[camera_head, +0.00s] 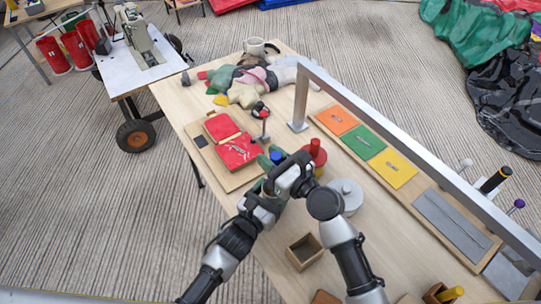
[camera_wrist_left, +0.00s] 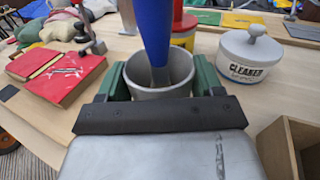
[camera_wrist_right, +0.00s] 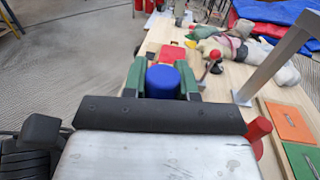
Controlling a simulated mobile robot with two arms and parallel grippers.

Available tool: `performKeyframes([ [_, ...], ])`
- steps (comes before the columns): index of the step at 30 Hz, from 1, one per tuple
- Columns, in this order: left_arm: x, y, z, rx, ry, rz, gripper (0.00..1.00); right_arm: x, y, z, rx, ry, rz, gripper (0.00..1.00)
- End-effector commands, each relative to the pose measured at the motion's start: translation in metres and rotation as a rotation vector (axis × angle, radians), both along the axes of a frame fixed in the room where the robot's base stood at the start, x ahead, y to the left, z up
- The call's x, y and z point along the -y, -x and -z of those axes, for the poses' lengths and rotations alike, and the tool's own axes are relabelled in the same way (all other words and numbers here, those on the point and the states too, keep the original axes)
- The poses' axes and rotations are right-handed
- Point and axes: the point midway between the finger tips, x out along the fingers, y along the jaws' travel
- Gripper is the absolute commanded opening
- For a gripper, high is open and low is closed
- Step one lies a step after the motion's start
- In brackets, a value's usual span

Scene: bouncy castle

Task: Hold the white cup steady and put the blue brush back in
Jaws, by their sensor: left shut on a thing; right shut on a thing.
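The cup (camera_wrist_left: 152,92), pale grey in the left wrist view, stands upright with its mouth open to the top. My left gripper (camera_wrist_left: 160,78) is shut around its sides, one green finger on each side. The blue brush (camera_wrist_left: 152,30) is upright over the cup, its grey lower part showing within the cup's mouth. Its tip is hidden, so I cannot tell whether it touches the bottom. My right gripper (camera_wrist_right: 163,78) is shut on the handle's rounded blue end (camera_wrist_right: 162,84). In the head view the blue end (camera_head: 277,157) shows between the fingers; my arms hide the cup.
A red and yellow can (camera_wrist_left: 184,28) stands close behind the cup. A white cleaner tub (camera_head: 346,199) and an open wooden box (camera_head: 304,252) are to the right. Red pads (camera_head: 238,151) lie to the left. A metal frame (camera_head: 390,135) spans the table's right side.

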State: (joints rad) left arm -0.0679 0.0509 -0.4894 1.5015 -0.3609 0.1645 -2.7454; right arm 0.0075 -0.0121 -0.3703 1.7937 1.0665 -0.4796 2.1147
Motion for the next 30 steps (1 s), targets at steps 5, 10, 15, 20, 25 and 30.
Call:
performKeyframes([
  [5,0.000,0.000,0.001,-0.002,0.000,0.000,0.39,0.000,0.000,0.000,0.000,0.000,0.000,0.49],
  [10,0.000,0.000,0.001,-0.002,0.000,0.000,0.39,0.000,0.000,0.000,0.001,-0.001,0.000,0.57],
  [15,0.000,0.000,0.001,-0.002,0.000,0.000,0.39,0.001,0.001,0.000,0.000,0.000,0.000,0.57],
  [20,0.000,0.000,0.001,-0.002,0.000,0.000,0.39,0.012,0.012,0.001,-0.001,0.000,0.002,0.57],
  [25,0.000,0.000,0.001,-0.002,0.000,0.000,0.39,0.037,0.037,0.001,-0.001,0.004,0.001,0.57],
  [30,0.000,0.000,0.001,-0.002,0.000,0.000,0.39,0.062,0.062,0.001,-0.001,0.004,0.000,0.57],
])
